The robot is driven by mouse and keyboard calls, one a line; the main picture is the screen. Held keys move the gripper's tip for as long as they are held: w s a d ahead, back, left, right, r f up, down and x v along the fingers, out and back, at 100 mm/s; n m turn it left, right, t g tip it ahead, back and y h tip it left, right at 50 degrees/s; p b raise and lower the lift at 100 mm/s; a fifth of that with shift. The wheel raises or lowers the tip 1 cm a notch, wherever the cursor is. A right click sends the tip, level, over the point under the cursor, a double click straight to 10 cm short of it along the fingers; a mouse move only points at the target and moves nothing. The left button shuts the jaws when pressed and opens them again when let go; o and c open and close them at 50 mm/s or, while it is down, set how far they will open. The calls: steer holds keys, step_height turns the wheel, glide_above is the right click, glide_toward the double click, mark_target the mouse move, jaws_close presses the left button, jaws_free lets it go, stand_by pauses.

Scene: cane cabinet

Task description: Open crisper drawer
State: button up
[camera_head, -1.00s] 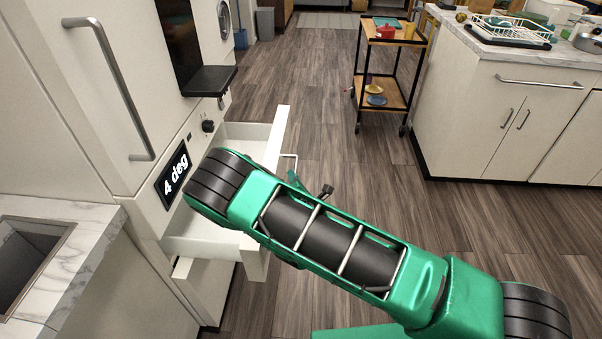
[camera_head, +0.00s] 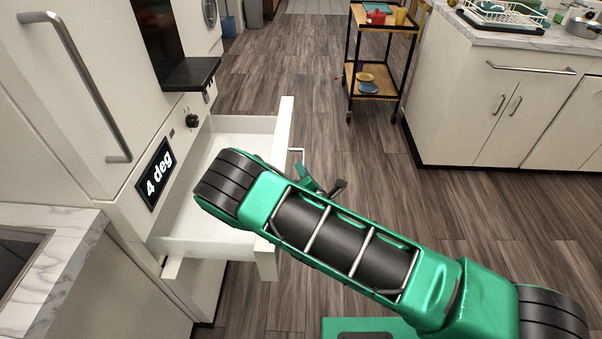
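The white crisper drawer (camera_head: 222,140) is pulled well out of the fridge cabinet, below the "4 deg" display (camera_head: 158,174). Its inside shows and looks empty where I can see it. Its front panel (camera_head: 285,125) faces right, and a thin metal handle (camera_head: 298,152) sticks out from it. My green arm crosses over the drawer and hides its middle. My gripper (camera_head: 322,186) is just right of the front panel, near the handle, with dark finger parts showing. The arm hides part of it, so I cannot tell whether it is shut on the handle.
A tall door with a metal bar handle (camera_head: 75,85) is at the left. A marble counter (camera_head: 62,245) is at lower left. A black-framed cart (camera_head: 350,77) and a white cabinet (camera_head: 475,115) stand at the back right. The wood floor (camera_head: 400,205) right of the drawer is clear.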

steer(key=shift+o, duration=0.8)
steer(key=shift+s, duration=0.55)
steer(key=v, duration=0.9)
steer(key=shift+s+d+r, duration=0.2)
steer(key=shift+s, duration=0.05)
